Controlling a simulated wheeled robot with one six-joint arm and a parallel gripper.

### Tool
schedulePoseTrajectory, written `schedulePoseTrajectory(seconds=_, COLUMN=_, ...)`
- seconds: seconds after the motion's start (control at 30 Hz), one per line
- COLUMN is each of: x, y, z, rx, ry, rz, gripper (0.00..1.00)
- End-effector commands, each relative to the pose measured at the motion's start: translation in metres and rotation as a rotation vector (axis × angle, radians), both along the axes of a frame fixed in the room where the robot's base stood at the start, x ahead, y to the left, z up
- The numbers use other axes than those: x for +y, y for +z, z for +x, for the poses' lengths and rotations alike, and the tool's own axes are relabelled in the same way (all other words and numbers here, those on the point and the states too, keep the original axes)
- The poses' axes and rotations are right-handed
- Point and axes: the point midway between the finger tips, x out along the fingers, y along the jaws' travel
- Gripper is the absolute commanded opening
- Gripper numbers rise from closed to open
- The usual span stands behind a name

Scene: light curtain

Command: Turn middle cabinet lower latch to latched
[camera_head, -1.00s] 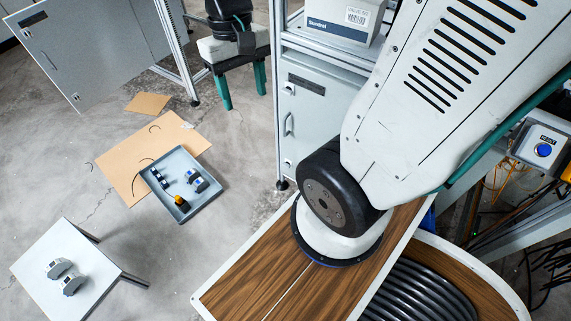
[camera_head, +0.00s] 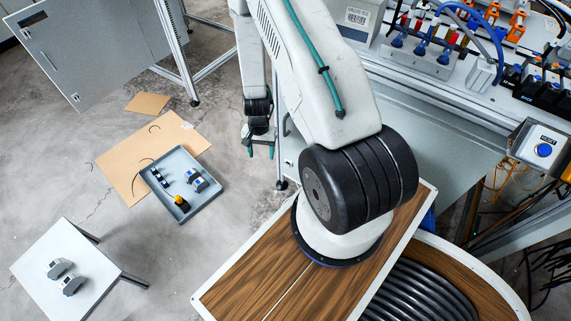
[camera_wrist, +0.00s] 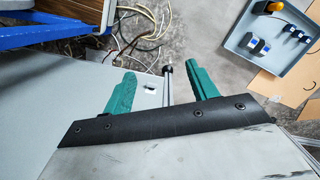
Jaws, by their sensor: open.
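The cabinet front (camera_head: 300,150) is pale grey and shows in part behind my arm in the head view, with a handle (camera_head: 287,125) on it. A small light latch (camera_head: 288,163) sits low on it, below the handle. My gripper (camera_head: 260,152) points down with green fingers, just left of the cabinet front. In the wrist view my gripper (camera_wrist: 162,70) is open and nothing is held.
A metal post (camera_wrist: 168,82) stands beside the fitting, between the fingers. A grey tray (camera_head: 205,203) with small parts lies on cardboard on the floor. A white table (camera_head: 95,270) stands at lower left. Loose wires (camera_wrist: 150,28) lie beyond the fingers.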

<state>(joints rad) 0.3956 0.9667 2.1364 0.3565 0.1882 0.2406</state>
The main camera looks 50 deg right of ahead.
Motion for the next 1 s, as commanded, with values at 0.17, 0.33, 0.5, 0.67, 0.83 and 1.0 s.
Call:
schedulePoseTrajectory(seconds=0.17, x=-0.033, y=-0.096, z=-0.017, rx=-0.053, ry=-0.191, rz=-0.15, gripper=0.58)
schedulePoseTrajectory(seconds=0.33, x=-0.074, y=-0.15, z=-0.021, rx=-0.17, ry=-0.356, rz=-0.345, gripper=0.58)
schedulePoseTrajectory(seconds=0.5, x=-0.101, y=-0.154, z=-0.008, rx=-0.272, ry=-0.437, rz=-0.462, gripper=0.58)
schedulePoseTrajectory(seconds=0.67, x=-0.109, y=-0.163, z=-0.005, rx=-0.289, ry=-0.45, rz=-0.48, gripper=0.58)
schedulePoseTrajectory(seconds=0.83, x=-0.119, y=-0.189, z=-0.002, rx=-0.288, ry=-0.449, rz=-0.479, gripper=0.58)
schedulePoseTrajectory(seconds=1.0, x=-0.128, y=-0.211, z=0.002, rx=-0.289, ry=-0.448, rz=-0.477, gripper=0.58)
